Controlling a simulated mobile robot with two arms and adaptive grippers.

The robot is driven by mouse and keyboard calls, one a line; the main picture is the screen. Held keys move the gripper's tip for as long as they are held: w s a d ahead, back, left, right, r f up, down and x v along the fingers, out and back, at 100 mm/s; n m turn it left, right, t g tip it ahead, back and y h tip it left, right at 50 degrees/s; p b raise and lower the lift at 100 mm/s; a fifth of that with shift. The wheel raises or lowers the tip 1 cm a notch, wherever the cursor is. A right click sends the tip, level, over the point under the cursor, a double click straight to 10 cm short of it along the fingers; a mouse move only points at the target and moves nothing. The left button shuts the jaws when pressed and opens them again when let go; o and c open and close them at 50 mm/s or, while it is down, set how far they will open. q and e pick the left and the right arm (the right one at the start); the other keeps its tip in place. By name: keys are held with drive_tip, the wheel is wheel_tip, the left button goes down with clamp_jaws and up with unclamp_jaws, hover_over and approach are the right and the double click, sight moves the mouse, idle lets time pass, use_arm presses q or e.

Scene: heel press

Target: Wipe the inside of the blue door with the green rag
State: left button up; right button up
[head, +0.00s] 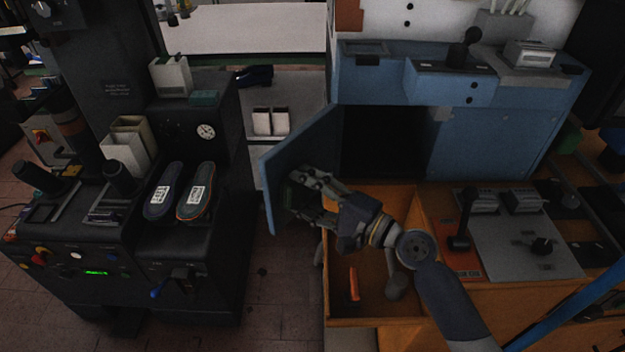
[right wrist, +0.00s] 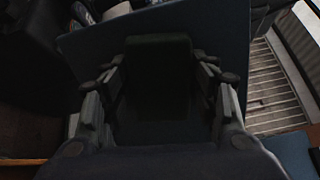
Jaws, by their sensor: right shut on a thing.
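The blue door (head: 308,145) stands swung open at the left of the blue cabinet, its inner face towards the right. It also shows behind the fingers in the right wrist view (right wrist: 228,35). My right gripper (head: 299,193) is at the lower part of the inner face, shut on the dark green rag (right wrist: 158,75). In the head view the rag is mostly hidden by the fingers and very dark. It lies close against the door, but I cannot tell whether it touches. My left gripper is not in view.
The cabinet opening (head: 383,140) is dark inside. An open wooden drawer (head: 375,318) below my right arm holds an orange-handled thing (head: 354,284). A black machine (head: 190,245) with two shoe soles stands at the left. A lever panel (head: 510,245) is at the right.

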drive_tip(key=shift+s+a, duration=0.35)
drive_tip(key=shift+s, duration=0.1)
drive_tip(key=shift+s+d+f, duration=0.1)
drive_tip(key=shift+s+d, duration=0.15)
drive_tip(key=shift+d, duration=0.25)
drive_tip(key=v, duration=0.4)
drive_tip(key=shift+s+d+b, duration=0.1)
drive_tip(key=shift+b, duration=0.3)
drive_tip(key=shift+s+d, duration=0.2)
drive_tip(key=shift+d, duration=0.1)
